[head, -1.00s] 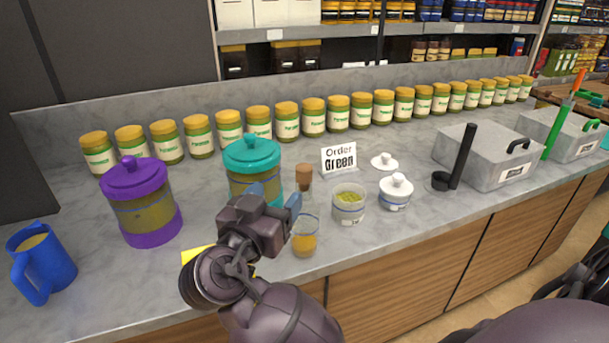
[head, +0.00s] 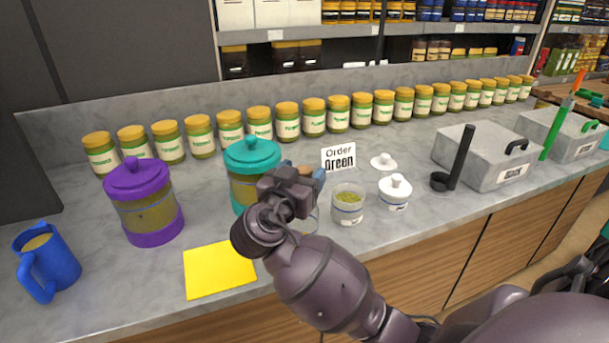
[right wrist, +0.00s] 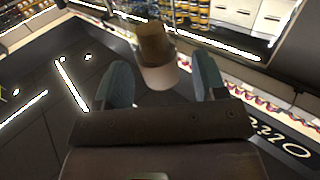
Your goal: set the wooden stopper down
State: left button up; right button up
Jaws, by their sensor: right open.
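The wooden stopper (right wrist: 154,45) shows in the right wrist view as a brown plug with a paler part below it. It lies between the blue-grey fingers of my right gripper (right wrist: 162,80), with visible gaps on both sides. In the head view my right gripper (head: 304,173) is beside the teal-lidded jar (head: 253,160), and only a bit of the stopper shows past it. What the stopper rests on is hidden by the gripper. My left gripper is not in view.
A yellow mat (head: 219,270) lies bare at the counter's front. A cup of green bits (head: 347,205) and a white-lidded pot (head: 394,192) stand to the right. A purple-lidded jar (head: 140,200) and blue mug (head: 47,262) stand left. An order sign (head: 339,156) is behind.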

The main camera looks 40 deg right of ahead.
jog(key=shift+w+d, duration=0.35)
jog(key=shift+d, duration=0.15)
jog(key=shift+c, duration=0.5)
jog(key=c, duration=1)
jog(key=shift+o, duration=0.2)
jog(key=shift+r, duration=0.1)
